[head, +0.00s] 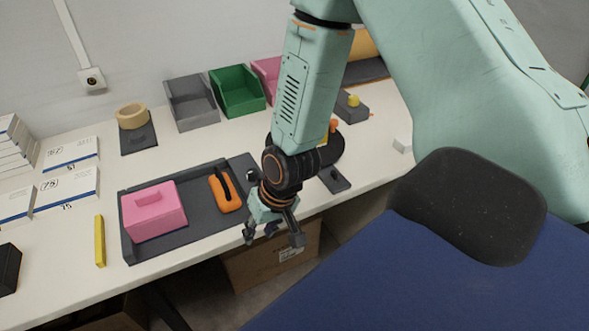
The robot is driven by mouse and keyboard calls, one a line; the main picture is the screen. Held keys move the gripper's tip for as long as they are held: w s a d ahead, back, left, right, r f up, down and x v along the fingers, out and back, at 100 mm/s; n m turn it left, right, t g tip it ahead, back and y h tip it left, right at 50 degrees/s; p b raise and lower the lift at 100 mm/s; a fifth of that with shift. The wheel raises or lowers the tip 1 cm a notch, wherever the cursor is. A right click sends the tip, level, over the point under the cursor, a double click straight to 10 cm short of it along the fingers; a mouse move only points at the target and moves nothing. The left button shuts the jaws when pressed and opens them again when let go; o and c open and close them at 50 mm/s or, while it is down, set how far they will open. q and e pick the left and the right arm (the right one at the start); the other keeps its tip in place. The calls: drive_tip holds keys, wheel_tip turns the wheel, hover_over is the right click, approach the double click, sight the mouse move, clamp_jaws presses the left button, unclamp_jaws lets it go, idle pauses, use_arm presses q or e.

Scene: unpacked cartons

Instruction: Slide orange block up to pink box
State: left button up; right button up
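The orange block (231,206), with a dark upright handle on top, lies on a dark grey tray (205,234). The pink box (153,218), with a pink grip on its lid, sits at the tray's left end. A strip of bare tray separates the block from the box. My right gripper (273,235) hangs at the tray's right front corner, to the right of the orange block and apart from it. Its fingers are spread, with nothing seen between them. My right arm hides part of the table behind it. My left gripper is not in view.
A yellow bar (100,241) lies left of the tray. White cartons (68,188) lie at the far left. Grey (191,103) and green (238,91) bins stand at the back. A tan ring (131,116) rests on a dark base. A cardboard box (268,262) is below the table edge.

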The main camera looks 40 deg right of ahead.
drive_tip(key=s+f+g+h+b, duration=0.1)
drive_tip(key=s+f+b, duration=0.1)
drive_tip(key=s+f, duration=0.7)
drive_tip(key=shift+s+f+n, duration=0.15)
drive_tip(key=shift+s+n, duration=0.25)
drive_tip(key=shift+s, duration=0.05)
